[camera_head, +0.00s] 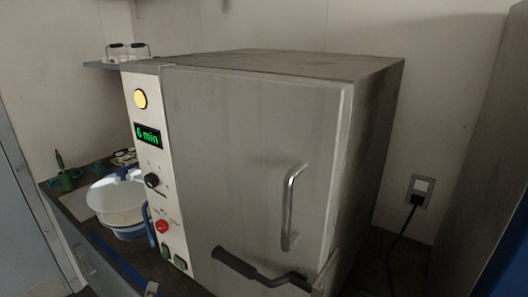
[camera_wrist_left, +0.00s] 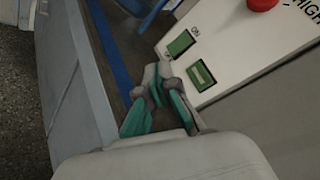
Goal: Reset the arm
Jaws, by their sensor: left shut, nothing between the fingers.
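The grey cabinet-like machine (camera_head: 250,130) fills the middle of the head view with its door shut. Its panel has a yellow lamp (camera_head: 140,99), a green display reading "6 min" (camera_head: 148,136), a black knob (camera_head: 152,181), a red button (camera_head: 162,226) and two green switches (camera_head: 180,263). My left gripper (camera_head: 152,288) barely shows at the bottom edge of the head view, below the panel. In the left wrist view my left gripper (camera_wrist_left: 160,78) is shut and empty, its tips just below the ON switch (camera_wrist_left: 181,43). My right gripper is not in view.
A silver door handle (camera_head: 291,207) and a black-gripped lever (camera_head: 236,263) stick out from the machine's front. A white bowl-like vessel (camera_head: 116,202) with blue parts stands on the counter at left. A wall socket (camera_head: 420,190) with a plugged cord is at right.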

